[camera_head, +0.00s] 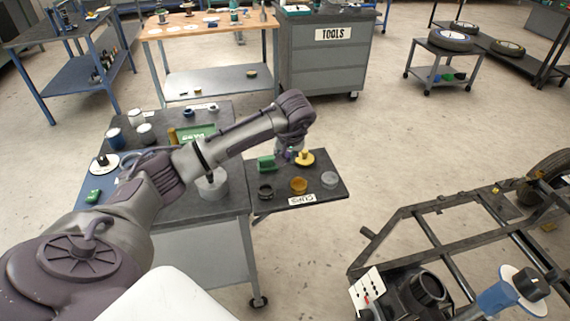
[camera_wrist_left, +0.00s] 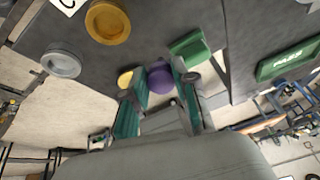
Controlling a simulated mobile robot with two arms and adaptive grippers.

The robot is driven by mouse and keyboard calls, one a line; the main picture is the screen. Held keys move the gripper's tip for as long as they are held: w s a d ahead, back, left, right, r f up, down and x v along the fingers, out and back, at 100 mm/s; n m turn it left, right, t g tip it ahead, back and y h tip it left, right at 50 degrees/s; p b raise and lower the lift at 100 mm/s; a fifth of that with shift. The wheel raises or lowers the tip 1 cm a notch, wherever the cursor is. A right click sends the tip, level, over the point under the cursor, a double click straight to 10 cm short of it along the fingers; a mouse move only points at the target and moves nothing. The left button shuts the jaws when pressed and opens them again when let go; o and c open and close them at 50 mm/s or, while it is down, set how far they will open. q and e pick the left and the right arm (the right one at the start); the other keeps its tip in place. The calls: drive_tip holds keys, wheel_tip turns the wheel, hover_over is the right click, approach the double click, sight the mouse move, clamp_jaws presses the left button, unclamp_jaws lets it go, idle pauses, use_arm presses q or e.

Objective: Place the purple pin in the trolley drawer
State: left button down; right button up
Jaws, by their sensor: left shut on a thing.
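My left gripper (camera_head: 290,157) is low over the dark side panel (camera_head: 314,165) of the trolley, near its back edge. In the left wrist view, the purple pin (camera_wrist_left: 160,78) shows as a round purple end between the teal fingers of my left gripper (camera_wrist_left: 159,88), which is shut on it. In the head view the pin is mostly hidden by the gripper. I cannot tell whether the pin touches the panel. My right gripper is not in view.
A green block (camera_head: 266,163) and a yellow knobbed piece (camera_head: 305,158) flank the gripper closely. A black ring (camera_head: 265,191), a yellow cup (camera_head: 298,186) and a grey cup (camera_head: 329,180) line the front. A green tray (camera_head: 192,135) lies left. A metal frame (camera_head: 440,225) stands right.

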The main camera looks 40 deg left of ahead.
use_arm(q)
drive_tip(key=shift+a+f, duration=0.15)
drive_tip(key=shift+f, duration=0.15)
wheel_tip(320, 180, down, 4)
drive_tip(key=shift+r+p, duration=0.2)
drive_tip(key=shift+p, duration=0.2)
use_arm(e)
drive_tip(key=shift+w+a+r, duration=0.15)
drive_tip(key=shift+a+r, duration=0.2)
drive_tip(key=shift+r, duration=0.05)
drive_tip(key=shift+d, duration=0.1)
use_arm(q)
drive_tip(key=c, duration=1.3)
unclamp_jaws()
drive_tip(key=shift+f, duration=0.2)
drive_tip(key=shift+c, duration=0.2)
drive_tip(key=o, duration=0.4)
drive_tip(key=shift+o, duration=0.2)
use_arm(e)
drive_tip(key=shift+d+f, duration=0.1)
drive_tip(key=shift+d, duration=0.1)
use_arm(q)
drive_tip(key=shift+r, duration=0.1)
